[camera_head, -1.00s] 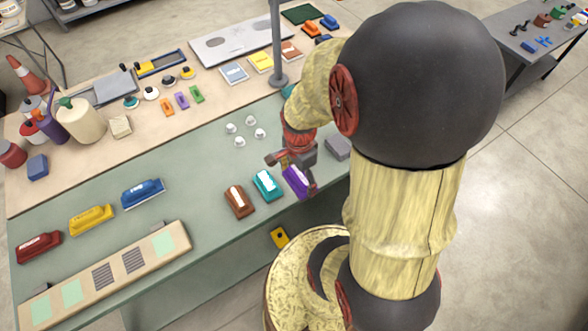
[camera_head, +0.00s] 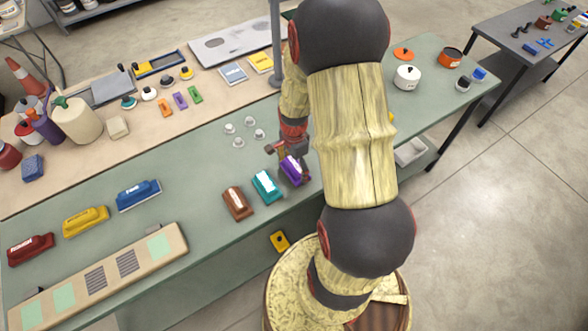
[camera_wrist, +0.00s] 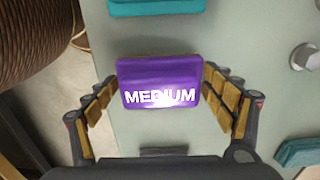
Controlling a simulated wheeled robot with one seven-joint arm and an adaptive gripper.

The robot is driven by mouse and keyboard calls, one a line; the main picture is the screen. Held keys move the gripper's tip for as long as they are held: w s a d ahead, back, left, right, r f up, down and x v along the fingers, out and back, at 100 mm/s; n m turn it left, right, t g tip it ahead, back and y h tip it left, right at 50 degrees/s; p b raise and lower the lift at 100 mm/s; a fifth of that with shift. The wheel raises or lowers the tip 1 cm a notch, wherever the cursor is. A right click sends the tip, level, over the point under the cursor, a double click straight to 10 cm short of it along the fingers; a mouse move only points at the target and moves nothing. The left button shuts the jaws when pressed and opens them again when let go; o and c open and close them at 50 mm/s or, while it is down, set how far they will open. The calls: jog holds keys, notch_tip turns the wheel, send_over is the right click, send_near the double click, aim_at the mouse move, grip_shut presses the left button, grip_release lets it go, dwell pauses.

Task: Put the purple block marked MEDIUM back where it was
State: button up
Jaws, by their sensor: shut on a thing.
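The purple block marked MEDIUM (camera_wrist: 160,82) is between the two fingers of my gripper (camera_wrist: 162,100) in the wrist view, with its label facing the camera. In the head view the purple block (camera_head: 292,170) is at the near edge of the green table, right of the teal block (camera_head: 266,186). My gripper (camera_head: 288,158) is shut on it from above. Whether the block touches the table or hangs just above it I cannot tell. My arm hides part of the table to the right.
A brown block (camera_head: 237,203) stands left of the teal one. Small white knobs (camera_head: 248,122) stand behind. Blue (camera_head: 139,194), yellow (camera_head: 86,220) and red (camera_head: 30,248) blocks are at left, behind a long board with patches (camera_head: 185,240). A white pot (camera_head: 407,77) stands at right.

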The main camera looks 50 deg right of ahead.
jog(key=shift+f, duration=0.35)
jog(key=shift+f, duration=0.15)
jog(key=o, duration=1)
jog(key=shift+o, duration=0.9)
